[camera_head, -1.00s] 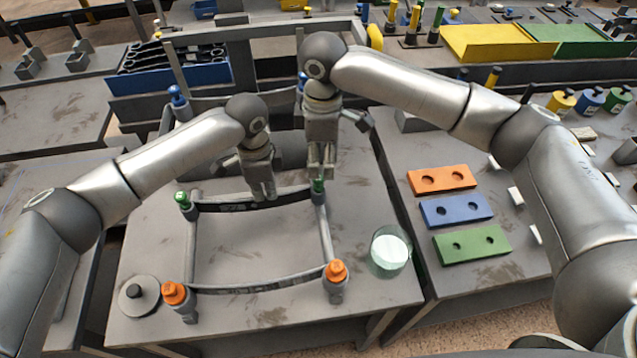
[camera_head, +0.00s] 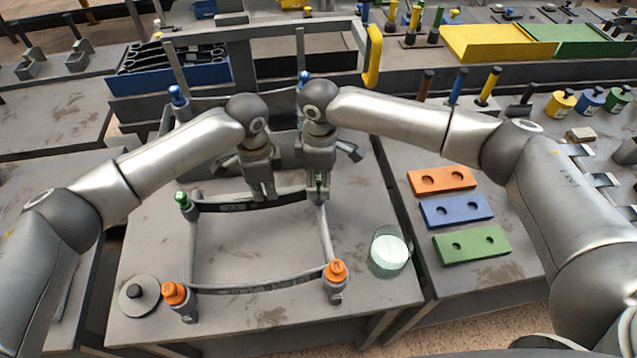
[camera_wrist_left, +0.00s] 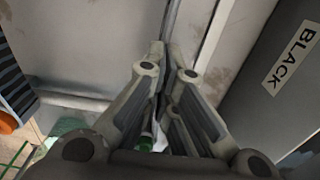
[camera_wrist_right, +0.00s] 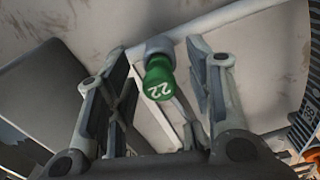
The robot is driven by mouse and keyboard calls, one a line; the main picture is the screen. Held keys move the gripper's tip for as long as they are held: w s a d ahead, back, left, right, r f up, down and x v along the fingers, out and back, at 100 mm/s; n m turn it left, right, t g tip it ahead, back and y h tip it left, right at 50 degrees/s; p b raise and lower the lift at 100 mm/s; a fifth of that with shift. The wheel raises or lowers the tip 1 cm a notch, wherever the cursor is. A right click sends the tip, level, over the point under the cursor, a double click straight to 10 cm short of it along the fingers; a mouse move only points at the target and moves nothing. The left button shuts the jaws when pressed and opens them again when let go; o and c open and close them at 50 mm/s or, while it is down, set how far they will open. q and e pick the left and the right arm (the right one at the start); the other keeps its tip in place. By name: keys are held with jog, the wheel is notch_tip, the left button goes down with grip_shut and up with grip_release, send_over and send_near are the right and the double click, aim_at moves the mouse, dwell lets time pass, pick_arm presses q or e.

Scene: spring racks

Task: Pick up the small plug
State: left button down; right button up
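The small plug is not named by colour; a green plug (camera_wrist_right: 158,80) marked 22 sits upright on the rack's back right corner. My right gripper (camera_head: 319,195) is open around it, with one finger of the right gripper (camera_wrist_right: 160,60) on each side and a gap to both. Another green plug (camera_head: 182,199) tops the back left corner. Larger orange plugs (camera_head: 174,292) (camera_head: 336,270) top the front corners. My left gripper (camera_head: 263,195) is at the rack's back bar; its fingers are close together in the left wrist view (camera_wrist_left: 167,55), and I cannot tell whether they grip anything.
A glass (camera_head: 388,250) stands right of the rack. Orange (camera_head: 442,181), blue (camera_head: 456,210) and green (camera_head: 471,244) blocks with holes lie on the right table. The rack's middle is clear.

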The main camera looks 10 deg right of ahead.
aim_at(320, 178)
jog(key=c, duration=0.8)
jog(key=shift+r, duration=0.1)
notch_tip(320, 178, up, 10)
jog(key=shift+f, duration=0.1)
jog(key=shift+o, duration=0.7)
grip_shut()
